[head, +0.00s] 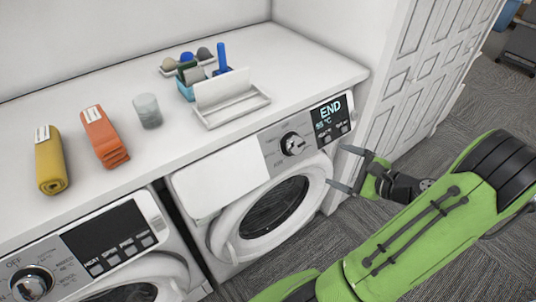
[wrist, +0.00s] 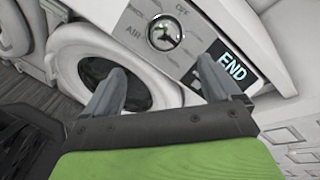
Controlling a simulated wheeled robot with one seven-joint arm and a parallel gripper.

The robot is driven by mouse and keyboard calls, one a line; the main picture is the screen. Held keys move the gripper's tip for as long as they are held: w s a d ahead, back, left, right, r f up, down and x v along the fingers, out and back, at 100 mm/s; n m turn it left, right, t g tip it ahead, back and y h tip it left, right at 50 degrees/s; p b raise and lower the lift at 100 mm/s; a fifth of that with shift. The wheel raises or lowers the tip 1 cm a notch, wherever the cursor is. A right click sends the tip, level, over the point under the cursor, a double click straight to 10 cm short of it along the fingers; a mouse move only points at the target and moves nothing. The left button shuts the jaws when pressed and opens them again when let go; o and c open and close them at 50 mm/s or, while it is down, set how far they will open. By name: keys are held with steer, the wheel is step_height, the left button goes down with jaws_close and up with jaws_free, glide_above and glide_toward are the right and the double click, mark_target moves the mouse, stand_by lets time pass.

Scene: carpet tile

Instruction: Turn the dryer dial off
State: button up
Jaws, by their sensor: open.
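The dryer dial (head: 293,144) is a round silver-and-black knob on the right-hand machine's light grey panel, left of a black display (head: 331,118) reading END. In the wrist view the dial (wrist: 165,32) shows at the top, with printed labels around it, among them AIR. Its exact pointer setting is too small to tell. My gripper (head: 338,167) is open and empty, in front of the machine and to the right of the dial, apart from it. In the wrist view its two fingers (wrist: 162,72) point up toward the panel, with the dial between and beyond them.
The right machine's round door (head: 226,240) is shut below the panel. A second machine with its own dial (head: 33,283) stands at left. Folded towels, a cup (head: 147,110) and a white tray (head: 235,108) sit on the countertop. A white panelled door (head: 415,80) stands at right.

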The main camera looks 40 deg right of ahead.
mark_target(298, 147)
steer(key=shift+m, duration=0.3)
steer(key=b+x, duration=0.1)
steer(key=x, duration=0.4)
steer(key=b+x, duration=0.1)
steer(key=x, duration=0.4)
steer(key=b+x, duration=0.1)
steer(key=x, duration=0.4)
steer(key=shift+w+d, duration=0.2)
steer(key=shift+d, duration=0.2)
steer(key=c, duration=1.1)
steer(key=shift+o, duration=0.2)
